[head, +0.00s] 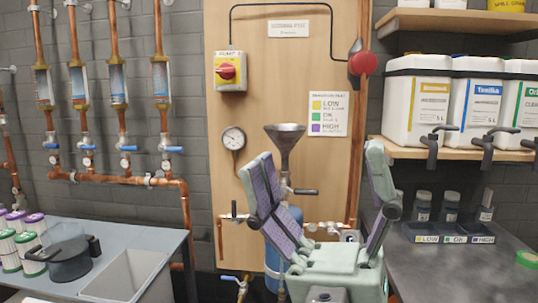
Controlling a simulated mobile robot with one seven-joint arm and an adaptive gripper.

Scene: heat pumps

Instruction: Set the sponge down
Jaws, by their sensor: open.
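My gripper (315,156) is in the lower middle of the head view, pointing up in the picture. Its two pale green fingers with purple pads are spread wide apart. I see nothing held between them; the wooden panel, a funnel and pipes show through the gap. I cannot make out a sponge for certain. A small flat green object (527,259) lies on the dark worktop (440,275) at the right edge, partly cut off, and I cannot tell what it is.
A grey table (175,242) at left holds a dark pot (70,262), capped canisters (33,250) and a grey basin (125,275). A funnel (284,140) stands behind my gripper. The worktop's middle is clear.

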